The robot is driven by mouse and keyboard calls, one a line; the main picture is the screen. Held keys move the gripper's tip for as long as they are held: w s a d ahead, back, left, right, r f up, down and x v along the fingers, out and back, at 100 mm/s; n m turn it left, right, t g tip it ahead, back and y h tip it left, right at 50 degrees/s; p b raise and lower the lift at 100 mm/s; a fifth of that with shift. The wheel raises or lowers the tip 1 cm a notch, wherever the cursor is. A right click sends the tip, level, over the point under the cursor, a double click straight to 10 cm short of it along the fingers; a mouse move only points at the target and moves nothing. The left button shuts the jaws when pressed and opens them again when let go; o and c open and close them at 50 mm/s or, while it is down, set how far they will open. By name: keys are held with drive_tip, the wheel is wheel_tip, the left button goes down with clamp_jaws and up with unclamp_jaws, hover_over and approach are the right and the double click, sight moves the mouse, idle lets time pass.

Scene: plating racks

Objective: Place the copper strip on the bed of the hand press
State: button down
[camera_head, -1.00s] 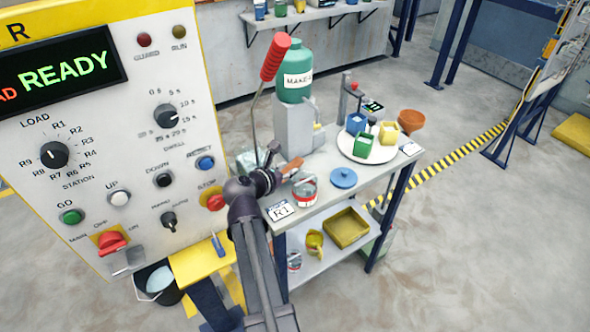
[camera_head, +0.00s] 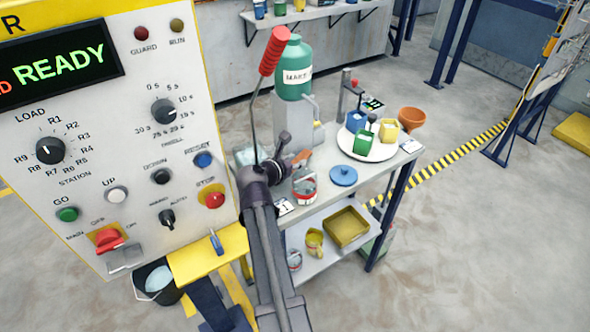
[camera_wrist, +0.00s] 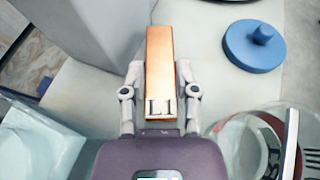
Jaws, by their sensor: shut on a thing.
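The copper strip (camera_wrist: 160,55), a flat orange bar marked L1, is between the jaws of my gripper (camera_wrist: 160,82) in the wrist view, its far end pointing away from me. My gripper is shut on it, above the pale bench top. In the head view the strip (camera_head: 301,157) shows as a small orange piece beyond my wrist. A lever with a red grip (camera_head: 275,50), seemingly the hand press's, rises beside a grey block (camera_head: 292,125). The press bed cannot be made out; my arm covers part of that area.
A teal bottle (camera_head: 293,85) stands at the grey block. A glass jar (camera_head: 305,189), a blue lid (camera_head: 343,176) and a white plate (camera_head: 380,151) with small coloured containers share the bench top. A control panel (camera_head: 100,150) fills the left. The lower shelf holds a yellow tray (camera_head: 346,227).

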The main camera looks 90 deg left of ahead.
drive_tip(key=shift+f+b, duration=0.9)
drive_tip(key=shift+f, duration=0.35)
drive_tip(key=shift+f, duration=0.1)
drive_tip(key=c, duration=0.6)
unclamp_jaws()
drive_tip(key=shift+c, duration=0.2)
drive_tip(key=shift+s+d+r, duration=0.1)
drive_tip(key=shift+d+r, duration=0.1)
drive_tip(key=shift+r, duration=0.1)
drive_tip(key=p+v, duration=0.4)
drive_tip(key=v, duration=0.7)
drive_tip(key=shift+s+d+p, duration=0.2)
drive_tip(key=shift+d+p, duration=0.05)
drive_tip(key=shift+p, duration=0.1)
